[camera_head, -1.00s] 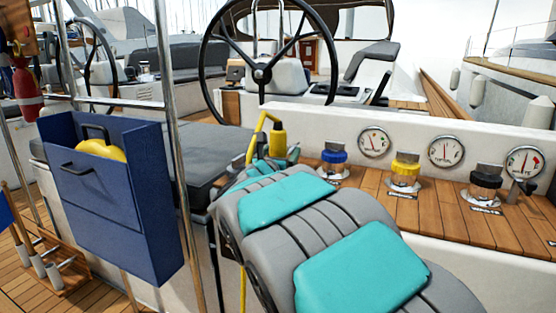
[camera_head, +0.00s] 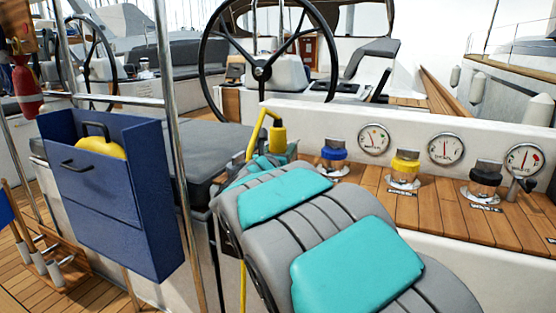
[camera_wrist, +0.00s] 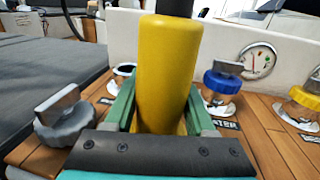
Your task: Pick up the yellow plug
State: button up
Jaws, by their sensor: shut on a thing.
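The yellow plug (camera_head: 278,137) is upright at the end of my arm in the head view, with a yellow cable looping from its top down to the left. In the wrist view the yellow plug (camera_wrist: 167,65) fills the middle, with a dark top end. My gripper (camera_wrist: 158,118) is shut on it, one green finger on each side of its lower part. In the head view my gripper (camera_head: 274,160) is partly hidden behind my own arm. The plug's lower end is hidden by the gripper in both views.
A wooden ledge holds sockets with blue (camera_head: 334,152), yellow (camera_head: 405,165) and black (camera_head: 485,180) collars, with several round gauges behind them. A grey metal cap (camera_wrist: 64,118) is left of the gripper. A blue bag (camera_head: 112,190) hangs on the left rail. A steering wheel (camera_head: 262,72) stands behind.

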aim_at(281, 137)
grip_shut()
jog(key=shift+r, duration=0.1)
jog(key=shift+r, duration=1.45)
jog(key=shift+s+r, duration=0.2)
jog(key=shift+s, duration=0.05)
jog(key=s+d+r+b, duration=0.1)
jog(key=s+r, duration=0.1)
jog(key=s, duration=0.5)
jog(key=s+d+r+b, duration=0.1)
jog(key=s+r, duration=0.1)
jog(key=s, duration=0.6)
jog(key=shift+s+r, duration=0.2)
jog(key=shift+r, duration=0.1)
jog(key=shift+d, duration=0.1)
